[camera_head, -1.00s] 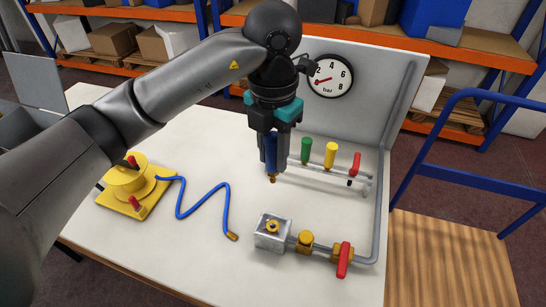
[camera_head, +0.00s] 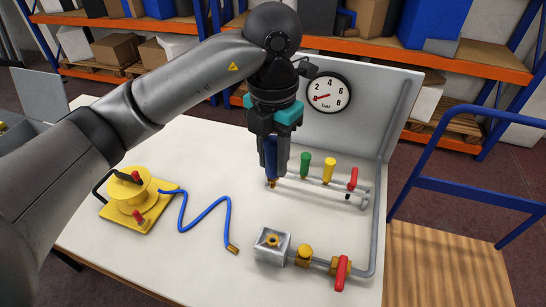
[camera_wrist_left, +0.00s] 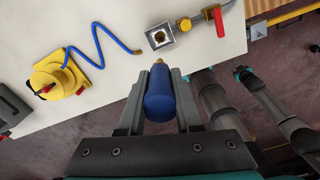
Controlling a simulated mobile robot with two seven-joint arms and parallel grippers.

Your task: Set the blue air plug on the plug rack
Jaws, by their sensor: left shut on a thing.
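My left gripper (camera_head: 271,168) is shut on the blue air plug (camera_wrist_left: 159,92), which hangs upright with its brass tip down in the head view. The plug rack (camera_head: 318,184) is a grey rail setup on the table, holding a green plug (camera_head: 304,164), a yellow plug (camera_head: 328,170) and a red one (camera_head: 352,178). The blue plug's tip shows at the rack's left end, left of the green plug. I cannot tell whether the tip touches the rack. What looks like my right gripper (camera_wrist_left: 241,74) is small in the wrist view, its fingers unclear.
A metal block with a brass socket (camera_head: 272,246) and a red-handled valve (camera_head: 341,273) stand at the front right. A yellow reel (camera_head: 130,194) with a blue hose (camera_head: 205,214) lies left. A panel with a gauge (camera_head: 328,93) rises behind the rack.

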